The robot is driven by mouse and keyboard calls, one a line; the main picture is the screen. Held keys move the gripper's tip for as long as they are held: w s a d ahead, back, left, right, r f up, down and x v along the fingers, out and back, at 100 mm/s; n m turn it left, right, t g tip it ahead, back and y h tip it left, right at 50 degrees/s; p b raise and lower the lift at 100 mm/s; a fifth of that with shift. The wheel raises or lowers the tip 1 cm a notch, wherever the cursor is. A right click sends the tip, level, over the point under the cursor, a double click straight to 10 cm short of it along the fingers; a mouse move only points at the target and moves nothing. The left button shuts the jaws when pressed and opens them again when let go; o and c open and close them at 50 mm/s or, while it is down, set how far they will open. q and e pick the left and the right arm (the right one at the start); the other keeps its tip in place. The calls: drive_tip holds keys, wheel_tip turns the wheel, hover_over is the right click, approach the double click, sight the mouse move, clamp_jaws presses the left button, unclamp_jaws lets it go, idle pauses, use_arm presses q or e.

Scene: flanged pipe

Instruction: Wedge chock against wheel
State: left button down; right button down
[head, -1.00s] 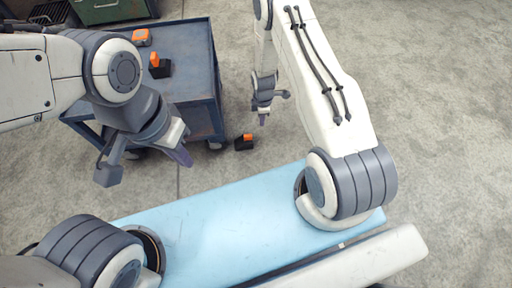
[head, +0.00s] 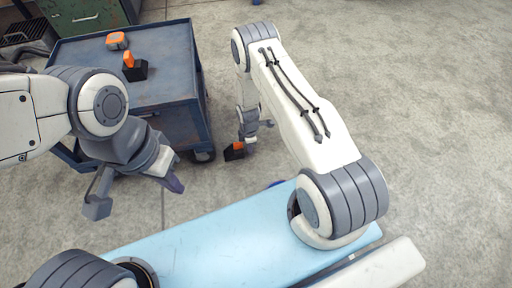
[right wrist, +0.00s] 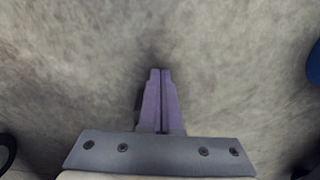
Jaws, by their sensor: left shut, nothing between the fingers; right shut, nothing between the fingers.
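A black chock with an orange top (head: 234,151) sits on the floor just right of the cart's near right wheel (head: 203,156), with a small gap showing between them. My right gripper (head: 247,140) is low beside the chock on its right; its fingertips are hard to make out in the head view, so contact cannot be told. In the right wrist view its purple fingers (right wrist: 161,100) are shut and empty, with a dark shape partly hidden just left of them. My left gripper (head: 172,180) is shut and empty, in the air in front of the cart.
The blue cart (head: 165,95) carries a second black and orange chock (head: 136,70) and an orange-grey item (head: 117,41). A green cabinet (head: 85,15) stands behind. Concrete floor (head: 400,100) is clear to the right.

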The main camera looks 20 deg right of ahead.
sight(232, 150)
drive_tip(key=shift+w+a, duration=0.15)
drive_tip(key=shift+a, duration=0.45)
drive_tip(key=shift+a+r, duration=0.1)
drive_tip(key=shift+a, duration=0.25)
drive_tip(key=a, duration=0.2)
drive_tip(key=w+a, duration=0.1)
drive_tip(key=a, duration=0.2)
drive_tip(key=shift+p, duration=0.4)
